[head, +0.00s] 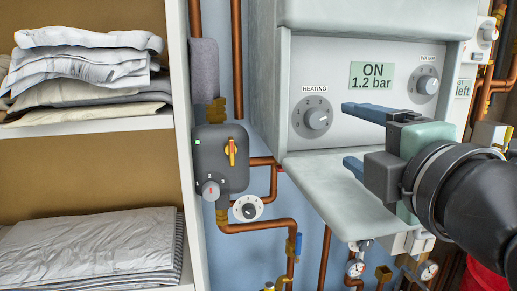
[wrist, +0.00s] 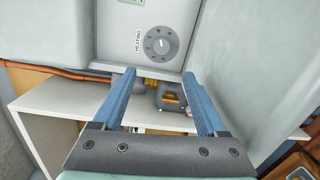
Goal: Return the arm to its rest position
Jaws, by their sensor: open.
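My gripper (head: 360,139) is at the right of the head view, in front of the white boiler panel (head: 345,60). Its two blue fingers are wide apart with nothing between them. The fingers also show in the wrist view (wrist: 161,104), pointing towards the panel's lower edge. The heating dial (head: 316,119) is left of the fingers in the head view and beyond them in the wrist view (wrist: 161,43). The display (head: 371,76) reads ON, 1.2 bar. My arm comes in from the right edge.
An open flap (head: 335,200) sticks out below the panel, close to the lower finger. A grey valve box (head: 220,160) with a yellow handle and copper pipes (head: 262,226) are to the left. A shelf (head: 95,132) with folded cloth stands at far left.

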